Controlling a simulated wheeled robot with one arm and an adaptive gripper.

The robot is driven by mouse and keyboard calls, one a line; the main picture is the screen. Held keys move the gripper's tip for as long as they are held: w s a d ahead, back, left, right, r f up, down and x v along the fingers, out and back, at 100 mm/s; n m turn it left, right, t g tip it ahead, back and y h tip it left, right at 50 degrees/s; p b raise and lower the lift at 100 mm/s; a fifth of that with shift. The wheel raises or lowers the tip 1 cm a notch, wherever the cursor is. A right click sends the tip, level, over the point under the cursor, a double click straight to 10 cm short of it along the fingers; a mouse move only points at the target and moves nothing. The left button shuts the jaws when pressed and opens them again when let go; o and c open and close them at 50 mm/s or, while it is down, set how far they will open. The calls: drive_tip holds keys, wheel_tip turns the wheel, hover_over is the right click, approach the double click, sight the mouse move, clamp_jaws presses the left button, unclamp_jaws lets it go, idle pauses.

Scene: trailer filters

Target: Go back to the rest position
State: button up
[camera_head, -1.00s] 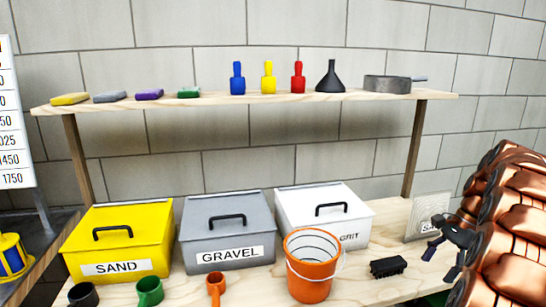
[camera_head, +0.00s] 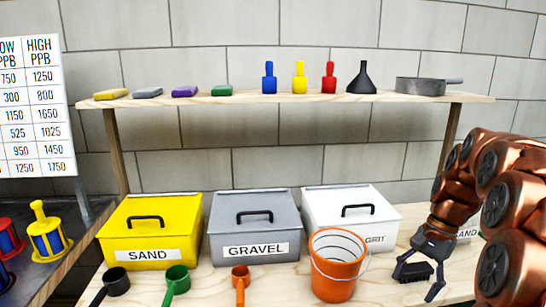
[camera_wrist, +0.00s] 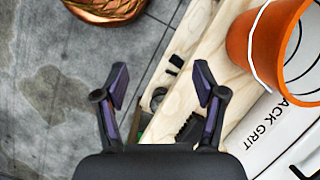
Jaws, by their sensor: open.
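My gripper (camera_head: 418,284) is open and empty, pointing down at the right end of the bench in the head view. Its fingers are spread apart in the wrist view (camera_wrist: 161,74). A black brush (camera_head: 415,271) shows behind the fingers in the head view. In the wrist view part of the dark bristly brush (camera_wrist: 189,128) shows between the fingers and bench. I cannot tell the exact height of the gripper above the bench. My copper arm fills the right edge of the head view.
An orange bucket (camera_head: 336,268) stands left of my gripper. Yellow sand (camera_head: 150,232), grey gravel (camera_head: 253,228) and white grit (camera_head: 350,212) bins stand behind. Three scoops lie in front. Filters (camera_head: 48,238) stand far left.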

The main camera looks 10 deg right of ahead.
drive_tip(key=s+a+n+h, duration=0.1)
drive_tip(key=s+a+n, duration=0.35)
drive_tip(key=a, duration=0.55)
drive_tip(key=s+a+f+n+g+h, duration=0.1)
drive_tip(key=s+a+f+n, duration=0.3)
drive_tip(key=s, duration=0.6)
drive_tip(key=s+a+f+n+h, duration=0.2)
drive_tip(key=s+a+n, duration=0.25)
drive_tip(key=s, duration=0.55)
drive_tip(key=s+p+v, duration=0.1)
drive_tip(key=p+v, duration=1.2)
drive_tip(key=v, duration=0.1)
drive_tip(key=shift+s+a+r+m+t, duration=0.2)
drive_tip(key=shift+a+r+m+t, duration=0.1)
drive_tip(key=shift+r+m, duration=0.1)
drive_tip(key=shift+f, duration=0.1)
drive_tip(key=shift+c, duration=0.2)
